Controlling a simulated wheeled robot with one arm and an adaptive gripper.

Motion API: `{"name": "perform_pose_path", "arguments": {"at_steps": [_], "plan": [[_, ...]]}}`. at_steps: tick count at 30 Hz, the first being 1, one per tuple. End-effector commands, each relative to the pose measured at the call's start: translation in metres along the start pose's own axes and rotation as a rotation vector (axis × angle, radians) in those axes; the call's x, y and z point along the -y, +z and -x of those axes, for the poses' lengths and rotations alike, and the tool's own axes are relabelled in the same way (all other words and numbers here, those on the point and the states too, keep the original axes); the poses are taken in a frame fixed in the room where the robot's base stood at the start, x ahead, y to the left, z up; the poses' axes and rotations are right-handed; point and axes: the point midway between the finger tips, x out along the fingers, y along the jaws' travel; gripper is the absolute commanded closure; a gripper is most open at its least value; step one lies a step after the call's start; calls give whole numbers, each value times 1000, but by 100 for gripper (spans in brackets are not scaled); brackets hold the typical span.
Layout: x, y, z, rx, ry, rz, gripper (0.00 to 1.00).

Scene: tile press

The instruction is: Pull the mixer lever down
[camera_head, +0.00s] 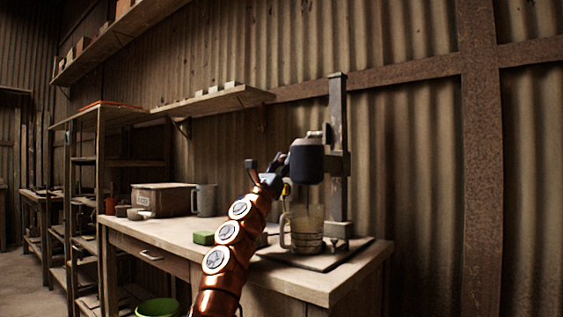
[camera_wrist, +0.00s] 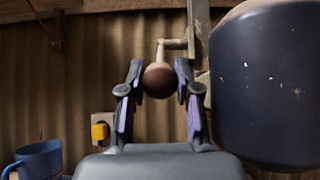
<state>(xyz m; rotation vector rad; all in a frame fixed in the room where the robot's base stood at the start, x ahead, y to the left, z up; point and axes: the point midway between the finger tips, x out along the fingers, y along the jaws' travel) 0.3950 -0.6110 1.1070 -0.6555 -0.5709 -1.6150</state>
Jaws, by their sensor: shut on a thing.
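The mixer has a dark blue motor head (camera_head: 306,165) on a tall metal post (camera_head: 338,120). In the wrist view the motor head (camera_wrist: 268,85) fills the right side. The mixer lever (camera_wrist: 161,50) is a pale rod on a bracket, ending in a round brown knob (camera_wrist: 159,81). My gripper (camera_wrist: 159,84) is shut on that knob, one finger on each side. In the head view my gripper (camera_head: 277,163) is just left of the motor head, and the knob is hidden there.
A clear jug (camera_head: 305,230) stands under the motor head on the mixer's dark base. The workbench (camera_head: 175,230) also holds a green block (camera_head: 204,238), a wooden box (camera_head: 162,199) and a grey mug (camera_head: 205,200). A yellow button (camera_wrist: 100,131) and a blue mug (camera_wrist: 40,160) show in the wrist view.

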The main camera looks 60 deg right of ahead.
Motion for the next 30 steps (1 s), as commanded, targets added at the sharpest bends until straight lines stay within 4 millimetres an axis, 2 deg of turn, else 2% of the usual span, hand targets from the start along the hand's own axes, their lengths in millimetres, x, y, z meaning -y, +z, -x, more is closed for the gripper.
{"name": "perform_pose_path", "arguments": {"at_steps": [4, 5, 12, 24, 30], "plan": [[1, -2, -1, -3, -1, 2, 100], [1, -2, -1, -3, -1, 2, 65], [0, -1, 0, -2, 1, 0, 41], [0, 1, 0, 0, 0, -1, 41], [-9, 16, 3, 0, 11, -14, 41]]}}
